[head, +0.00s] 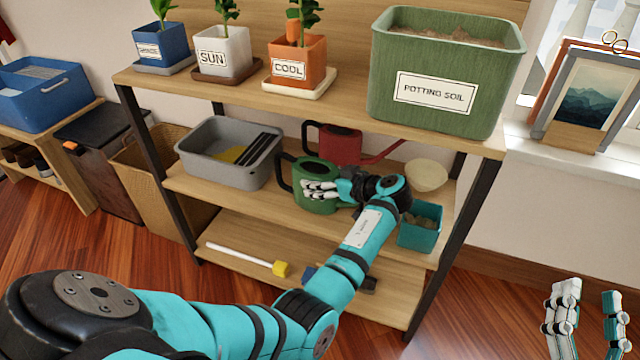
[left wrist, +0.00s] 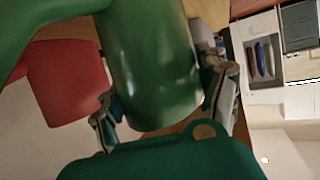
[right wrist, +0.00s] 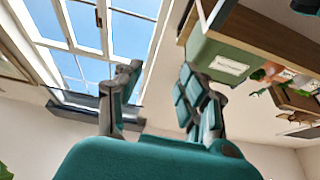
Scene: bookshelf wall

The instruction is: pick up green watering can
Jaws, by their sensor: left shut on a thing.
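The green watering can (head: 313,199) stands on the middle shelf of the wooden rack, its handle toward the left. My left gripper (head: 333,190) reaches in from the front right and is shut on the can's body. In the left wrist view the green can (left wrist: 155,70) fills the space between the two fingers of my left gripper (left wrist: 165,112). Part of the can is hidden behind my gripper and forearm. My right gripper (head: 588,318) is at the lower right of the head view, open and empty, away from the rack. It also shows in the right wrist view (right wrist: 160,100).
A red watering can (head: 340,145) stands just behind the green one. A grey bin (head: 205,165) is left, a teal pot (head: 420,235) and cream bowl (head: 426,175) right. The top shelf holds a potting soil bin (head: 440,60) and several potted plants.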

